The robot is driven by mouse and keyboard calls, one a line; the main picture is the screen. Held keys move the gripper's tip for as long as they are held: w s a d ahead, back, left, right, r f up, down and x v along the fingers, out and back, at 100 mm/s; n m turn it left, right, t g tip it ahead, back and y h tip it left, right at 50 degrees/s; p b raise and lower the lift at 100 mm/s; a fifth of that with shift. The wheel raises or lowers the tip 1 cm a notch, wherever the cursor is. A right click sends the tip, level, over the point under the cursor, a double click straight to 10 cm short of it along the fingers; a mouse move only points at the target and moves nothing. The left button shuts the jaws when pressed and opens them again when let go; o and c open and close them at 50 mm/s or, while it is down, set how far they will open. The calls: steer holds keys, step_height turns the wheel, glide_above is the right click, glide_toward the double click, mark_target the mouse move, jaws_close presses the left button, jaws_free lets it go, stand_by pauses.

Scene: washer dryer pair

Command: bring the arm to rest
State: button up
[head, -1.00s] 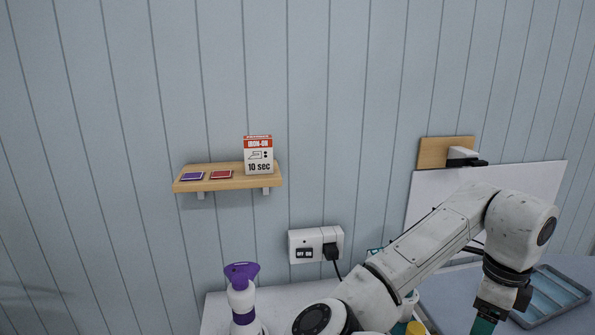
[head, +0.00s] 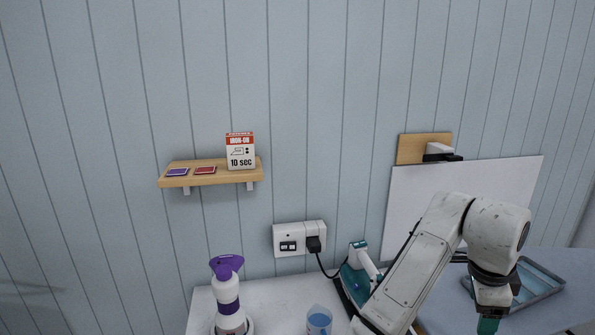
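My arm rises from the bottom edge right of centre in the head view, bends at its elbow in front of the white board, and points down at the right. The wrist end shows at the bottom right, with a teal part at the bottom edge. My gripper's fingertips are below the frame, so whether it is open, shut or holding anything is hidden.
A purple-and-white spray bottle (head: 228,300), a cup with blue content (head: 319,321) and a teal-and-white iron (head: 360,275) stand left of my arm. A blue-grey tray (head: 540,281) lies behind my wrist. A shelf (head: 211,178) and socket (head: 299,239) are on the wall.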

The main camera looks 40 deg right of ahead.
steer(key=w+a+f+n+t+h, duration=0.1)
steer(key=w+a+f+n, duration=0.35)
steer(key=n, duration=0.45)
steer(key=w+a+f+n+t+h, duration=0.1)
steer(key=w+a+f+n, duration=0.2)
steer(key=f+n, duration=0.45)
steer(key=s+a+f+n+y, duration=0.1)
steer(key=s+a+f+n, duration=0.1)
steer(key=a+f+n, duration=0.2)
steer(key=s+a+f+n+y, duration=0.2)
steer(key=s+a+f+n, duration=0.1)
steer(key=a, duration=0.7)
steer(key=s+a+f+n+y, duration=0.2)
steer(key=s+a+f+n, duration=0.1)
steer(key=a+f+n, duration=0.2)
steer(key=shift+a+f+n, duration=0.2)
steer(key=shift+a+n, duration=0.45)
steer(key=shift+a, duration=0.35)
